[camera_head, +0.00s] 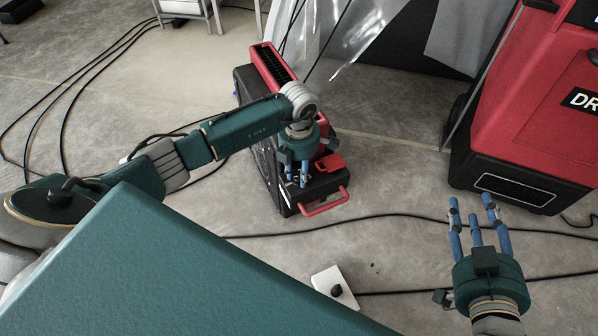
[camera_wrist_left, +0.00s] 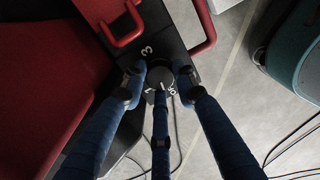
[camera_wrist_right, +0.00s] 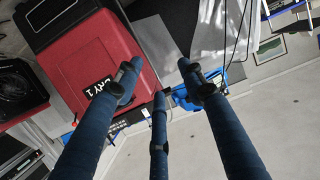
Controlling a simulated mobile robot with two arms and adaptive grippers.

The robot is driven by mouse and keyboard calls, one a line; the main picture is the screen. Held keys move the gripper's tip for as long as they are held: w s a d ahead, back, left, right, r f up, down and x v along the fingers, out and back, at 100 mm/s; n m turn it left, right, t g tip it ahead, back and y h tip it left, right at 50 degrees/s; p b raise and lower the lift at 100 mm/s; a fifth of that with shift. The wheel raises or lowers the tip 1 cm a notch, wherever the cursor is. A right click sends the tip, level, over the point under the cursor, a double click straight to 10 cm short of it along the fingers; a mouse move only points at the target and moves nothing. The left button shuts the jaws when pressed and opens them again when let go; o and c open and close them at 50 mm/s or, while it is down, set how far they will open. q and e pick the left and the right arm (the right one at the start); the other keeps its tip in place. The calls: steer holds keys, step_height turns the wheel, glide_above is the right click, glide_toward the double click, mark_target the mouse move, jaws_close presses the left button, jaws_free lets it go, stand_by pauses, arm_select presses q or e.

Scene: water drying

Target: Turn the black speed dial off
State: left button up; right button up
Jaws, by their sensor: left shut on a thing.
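The black speed dial (camera_wrist_left: 160,76) shows in the left wrist view on the dark top panel of a red and black machine (camera_head: 322,188), with white number marks around it, among them a 3. My left gripper (camera_head: 296,180) points down at this panel, with its three blue fingers around the dial and closed on it. The fingers partly cover the dial and some marks, so its exact setting cannot be read. In the head view the gripper hides the dial. My right gripper (camera_head: 477,212) is open and empty at the right, above the floor.
Red handles (camera_wrist_left: 122,25) stand close beside the dial. A large red machine (camera_head: 535,100) stands at the right. Black cables (camera_head: 400,216) cross the concrete floor, and a white box with a black knob (camera_head: 334,287) lies near the front. Clear plastic sheeting (camera_head: 335,35) hangs behind.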

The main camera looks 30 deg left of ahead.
mark_target(299, 176)
arm_select(q)
steer(key=n+p, duration=0.1)
steer(key=n, duration=0.1)
steer(key=shift+n, duration=0.3)
arm_select(e)
steer(key=s+d+f+g+h, duration=0.1)
steer(key=s+d+f+g, duration=0.1)
steer(key=s+f+g, duration=0.2)
step_height(299, 176, down, 4)
steer(key=shift+s+d+r, duration=0.15)
steer(key=shift+s+r, duration=0.05)
steer(key=shift+s, duration=0.25)
arm_select(q)
steer(key=o, duration=1.1)
steer(key=shift+o, duration=0.2)
steer(key=shift+r, duration=0.1)
step_height(299, 176, up, 12)
